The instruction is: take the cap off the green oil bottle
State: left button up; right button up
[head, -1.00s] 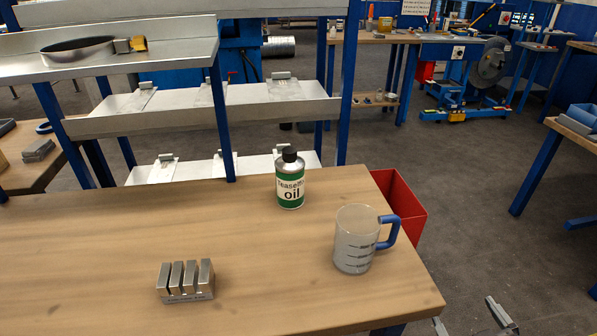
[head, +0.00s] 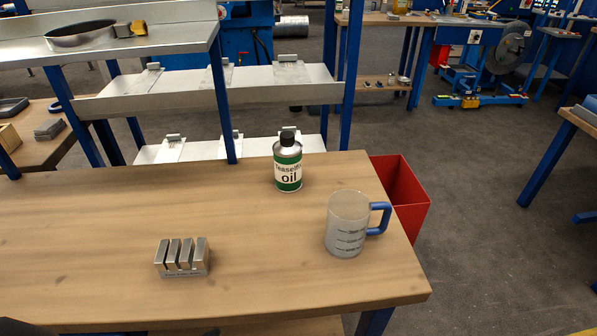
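The green oil bottle (head: 288,166) stands upright near the back edge of the wooden table, with a white label reading "oil". Its black cap (head: 287,138) is on top. Neither of my grippers can be made out in the head view. A dark shape at the bottom left edge is too cut off to identify.
A clear measuring jug (head: 346,224) with a blue handle stands at the right of the wooden table (head: 110,240). A slotted metal block (head: 182,257) sits at the front left. A red bin (head: 402,196) is beyond the right edge. Metal shelves (head: 200,92) stand behind.

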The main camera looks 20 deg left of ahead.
aim_at(287, 158)
jog(key=k+l, duration=0.1)
jog(key=l, duration=0.25)
jog(key=k+l+u, duration=0.1)
jog(key=l, duration=0.25)
jog(key=k+l, duration=0.15)
jog(key=l, duration=0.2)
jog(key=k+l+u, duration=0.1)
jog(key=l, duration=0.2)
jog(key=k+l, duration=0.15)
jog(key=l, duration=0.2)
jog(key=u, duration=0.05)
